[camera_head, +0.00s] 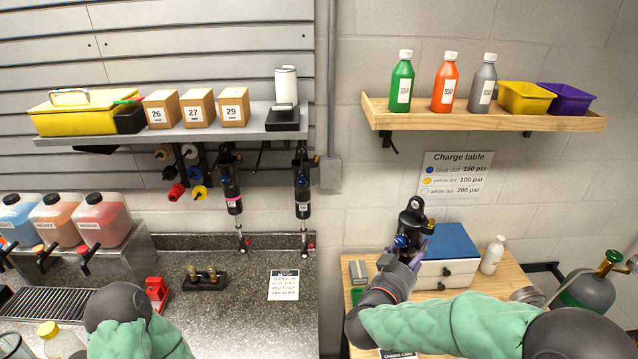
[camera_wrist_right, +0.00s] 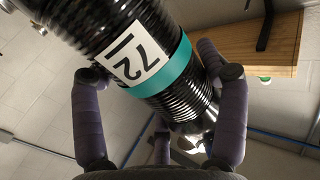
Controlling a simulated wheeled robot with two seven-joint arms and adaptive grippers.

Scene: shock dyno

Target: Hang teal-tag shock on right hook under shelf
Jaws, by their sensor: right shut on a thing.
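My right gripper (camera_head: 412,256) is shut on the teal-tag shock (camera_head: 412,218), a black shock held above the wooden side bench. In the right wrist view, the shock (camera_wrist_right: 135,45) lies diagonally between the fingers of my right gripper (camera_wrist_right: 165,110), showing its teal band and a white label reading 72. Two other dark shocks hang under the grey shelf (camera_head: 165,136), one with a pink tag (camera_head: 231,190) and one farther right (camera_head: 302,190). A thin dark piece (camera_head: 260,156) shows under the shelf between them; I cannot tell if it is a hook. My left gripper is out of view.
A blue-topped white drawer box (camera_head: 446,270) and a white bottle (camera_head: 491,255) stand close to my right gripper. A wooden shelf (camera_head: 480,117) with bottles and bins is above. A grey pipe (camera_head: 330,110) runs down the wall between the two shelves.

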